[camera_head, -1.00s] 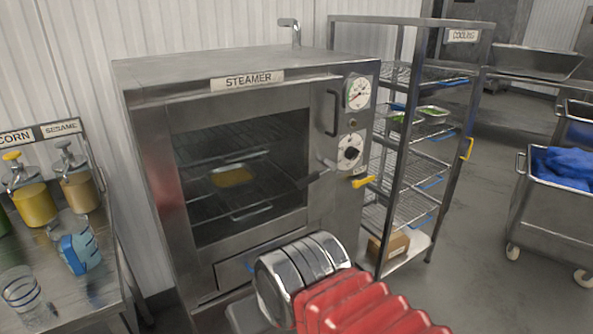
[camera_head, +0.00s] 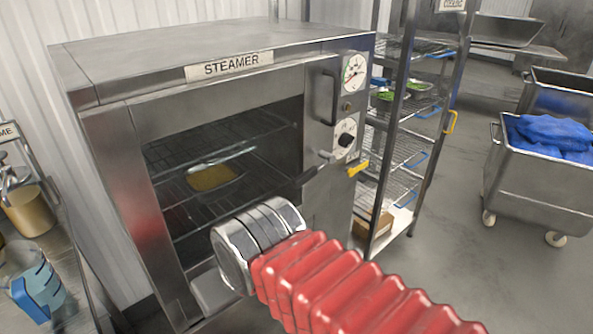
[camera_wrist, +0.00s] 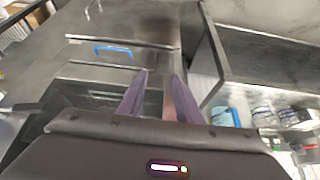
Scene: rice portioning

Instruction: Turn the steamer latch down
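The steamer (camera_head: 215,66) stands in the head view with its front window facing me. A yellow-tipped lever (camera_head: 358,168) juts from its right front panel, below the lower dial. I cannot tell for sure which is the latch. In the wrist view my gripper (camera_wrist: 161,80) has its two purple fingers apart, with nothing seen between them. My arm's silver and red links hide part of the steamer's lower front. My fingers are not clearly made out in the head view.
A yellow-filled tray (camera_head: 213,177) sits on a rack inside the steamer. A wire shelf rack (camera_head: 398,150) stands close on the right. A metal cart (camera_head: 540,185) with blue contents is farther right. A table with a blue-marked jug (camera_head: 38,290) is at the left.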

